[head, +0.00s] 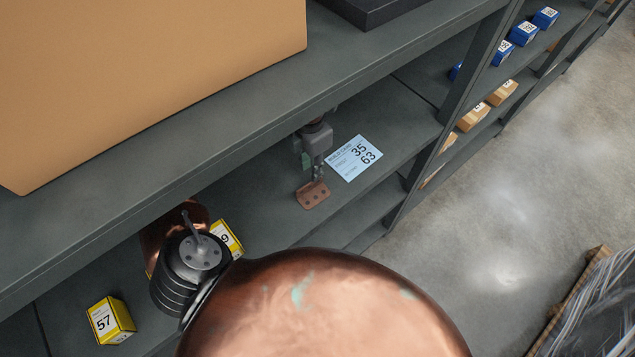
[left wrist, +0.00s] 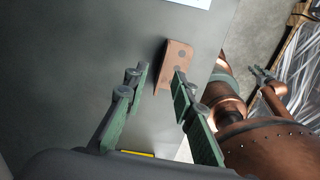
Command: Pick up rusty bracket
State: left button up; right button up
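The rusty bracket (head: 313,194), a small brown angled plate with holes, lies on the grey shelf. In the left wrist view the bracket (left wrist: 178,62) is just ahead of and partly between the fingertips, closest to the right-hand finger. My left gripper (head: 317,173) is over the bracket in the head view. Its green fingers (left wrist: 160,78) are apart in the left wrist view, and I cannot tell whether they touch the bracket. A copper arm of mine with a small grey end shows at the right of that view, too small to read.
A blue-white card (head: 354,158) lies right of the bracket. Yellow boxes (head: 110,320) stand at lower left. The upper shelf (head: 190,125) carries a large cardboard box (head: 150,70) and overhangs my left gripper. Shelf posts (head: 447,110) stand at right, with open floor (head: 500,220) beyond.

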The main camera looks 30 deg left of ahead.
aim_at(309, 184)
pick_arm(q)
jog(key=shift+s+f, duration=0.3)
jog(key=shift+f, duration=0.55)
jog(key=f, duration=0.1)
jog(key=f+p, duration=0.1)
jog(key=f, duration=0.1)
jog(key=f+p, duration=0.1)
jog(key=shift+s+f, duration=0.2)
jog(key=shift+s, duration=0.05)
jog(key=shift+f, duration=0.4)
grip_shut()
